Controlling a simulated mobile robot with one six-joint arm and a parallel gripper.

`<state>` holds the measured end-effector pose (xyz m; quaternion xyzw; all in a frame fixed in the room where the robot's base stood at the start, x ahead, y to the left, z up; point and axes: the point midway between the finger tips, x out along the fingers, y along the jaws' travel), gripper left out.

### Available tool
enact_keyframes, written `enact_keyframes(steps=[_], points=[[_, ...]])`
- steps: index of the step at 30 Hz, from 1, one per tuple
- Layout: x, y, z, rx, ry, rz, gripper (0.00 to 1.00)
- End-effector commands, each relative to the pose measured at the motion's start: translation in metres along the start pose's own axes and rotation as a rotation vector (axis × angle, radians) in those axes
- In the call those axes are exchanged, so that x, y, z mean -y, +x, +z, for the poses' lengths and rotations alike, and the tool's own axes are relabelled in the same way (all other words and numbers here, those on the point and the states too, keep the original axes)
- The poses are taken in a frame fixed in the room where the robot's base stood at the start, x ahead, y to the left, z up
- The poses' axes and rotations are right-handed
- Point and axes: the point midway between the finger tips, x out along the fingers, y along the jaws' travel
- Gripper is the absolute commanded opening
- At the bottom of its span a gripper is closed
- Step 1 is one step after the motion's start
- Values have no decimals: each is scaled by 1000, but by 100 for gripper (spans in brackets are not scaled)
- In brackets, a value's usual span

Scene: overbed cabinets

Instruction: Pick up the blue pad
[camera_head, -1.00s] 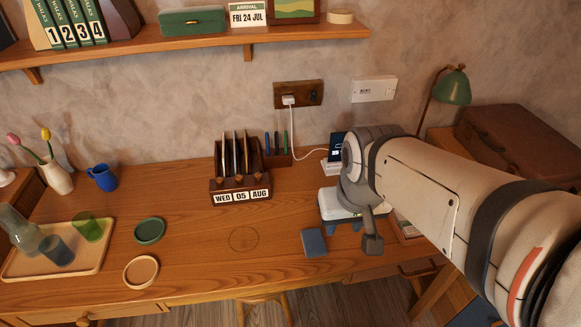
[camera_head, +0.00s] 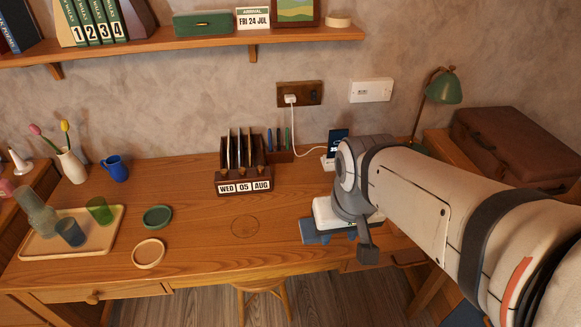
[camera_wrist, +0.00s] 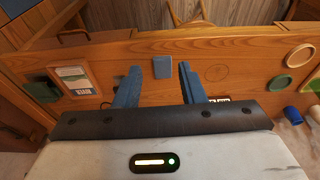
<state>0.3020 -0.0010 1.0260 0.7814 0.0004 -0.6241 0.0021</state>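The blue pad (camera_wrist: 162,67) is a small flat rectangle lying on the wooden desk. In the wrist view it shows in the gap between my fingers, past their tips. In the head view the pad (camera_head: 308,229) is partly hidden by my gripper, at the left of it. My gripper (camera_wrist: 160,70) is open, with two blue fingers apart and nothing held. In the head view my gripper (camera_head: 338,239) points down over the front right of the desk; its height above the pad is hard to tell.
A calendar organiser (camera_head: 243,180) stands behind the pad. A phone on a stand (camera_head: 337,145) is near the wall. Left are a beige coaster (camera_head: 148,253), a green dish (camera_head: 157,217) and a tray (camera_head: 100,243) with glasses. The desk's middle is clear.

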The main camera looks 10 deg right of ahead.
Motion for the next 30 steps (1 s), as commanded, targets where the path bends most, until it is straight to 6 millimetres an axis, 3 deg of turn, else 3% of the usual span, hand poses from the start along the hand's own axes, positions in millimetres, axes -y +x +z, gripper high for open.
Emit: enact_keyframes(steps=[5, 8, 11, 18, 21, 24, 30], points=[[0, 3, -1, 1, 0, 0, 44], [0, 17, -11, 0, 0, 0, 52], [-2, 47, -31, -3, 8, 1, 60], [-1, 142, -96, -23, 7, 0, 80], [0, 175, -118, -34, 7, -1, 80], [0, 198, -132, -41, 7, -1, 80], [0, 221, -143, -47, 7, -1, 80]])
